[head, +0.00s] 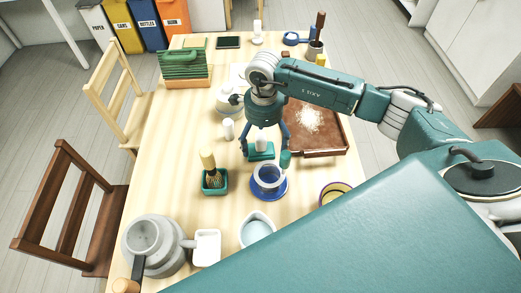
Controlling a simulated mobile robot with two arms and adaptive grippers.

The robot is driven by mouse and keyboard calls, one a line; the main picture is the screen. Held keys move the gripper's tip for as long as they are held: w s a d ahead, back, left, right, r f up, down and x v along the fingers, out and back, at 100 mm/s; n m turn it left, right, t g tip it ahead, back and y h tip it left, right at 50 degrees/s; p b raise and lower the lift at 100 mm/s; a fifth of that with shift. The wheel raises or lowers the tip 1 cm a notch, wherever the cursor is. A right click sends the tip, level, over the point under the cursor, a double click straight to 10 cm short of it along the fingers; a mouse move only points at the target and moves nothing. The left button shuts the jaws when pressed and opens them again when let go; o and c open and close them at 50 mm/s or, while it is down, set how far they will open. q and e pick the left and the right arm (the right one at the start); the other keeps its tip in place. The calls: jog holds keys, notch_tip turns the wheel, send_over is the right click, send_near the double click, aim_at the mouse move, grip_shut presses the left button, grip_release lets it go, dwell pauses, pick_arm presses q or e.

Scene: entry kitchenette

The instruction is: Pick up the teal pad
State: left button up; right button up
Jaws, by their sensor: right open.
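The teal pad (260,155) is a small flat teal piece on the wooden table, near its middle. A small white cylinder (261,143) shows on or just behind it; I cannot tell which. My right gripper (266,150) points down over the pad, with its fingers apart on the left and right of it. I cannot tell whether the fingers touch the pad. My left gripper is out of view.
A blue cup on a saucer (282,191) and a small teal bottle stand close in front of the gripper. A teal box with a brush (214,190) is to the left. A brown tray (325,149) lies right.

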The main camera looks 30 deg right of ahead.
aim_at(261, 151)
jog(key=f+b, duration=0.1)
jog(key=f, duration=0.1)
jog(key=f+b, duration=0.1)
jog(key=f, duration=0.1)
jog(key=shift+a+f, duration=0.1)
jog(key=shift+a, duration=0.3)
jog(key=shift+f, duration=0.1)
jog(key=c, duration=0.8)
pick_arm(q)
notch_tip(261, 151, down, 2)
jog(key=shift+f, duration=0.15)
pick_arm(e)
jog(key=c, duration=0.9)
jog(key=shift+r+p, duration=0.5)
jog(key=shift+r, duration=0.2)
pick_arm(q)
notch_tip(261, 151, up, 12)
jog(key=p, duration=1.1)
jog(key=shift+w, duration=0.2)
pick_arm(e)
jog(key=shift+r, duration=9.45)
